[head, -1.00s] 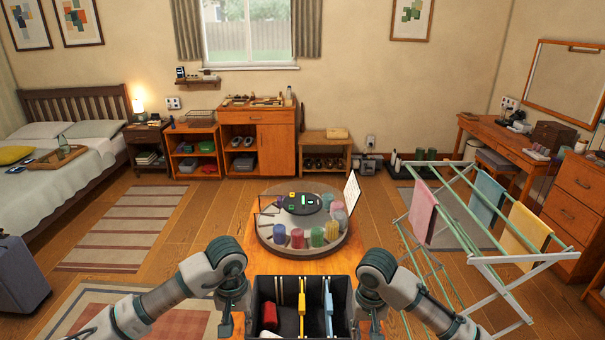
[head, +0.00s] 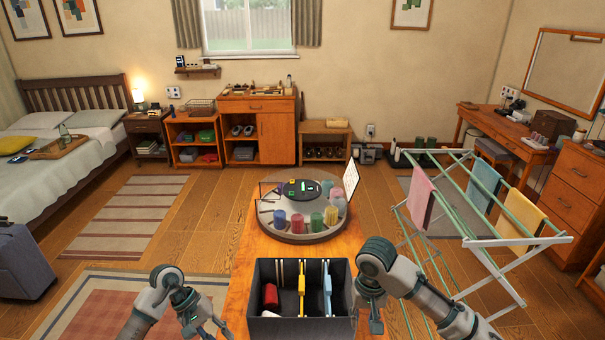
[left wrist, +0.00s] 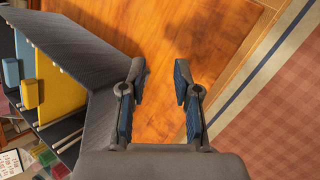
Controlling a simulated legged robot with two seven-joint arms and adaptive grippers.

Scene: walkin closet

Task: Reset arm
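My left gripper (head: 214,328) is low in the head view, left of the dark bin (head: 301,328) and apart from it. In the left wrist view its two fingers (left wrist: 160,70) stand apart with nothing between them, above the wooden table top (left wrist: 158,110). My right gripper (head: 370,322) points down just beside the bin's right wall. Its fingers are too small and edge-on to tell whether they are open, and I see no object in it.
The bin holds a red item (head: 270,297), a yellow divider (head: 301,285) and a blue one (head: 327,290). A round carousel (head: 300,236) with several coloured cylinders stands behind it. A drying rack (head: 470,215) stands right; a patterned rug (head: 125,310) lies left.

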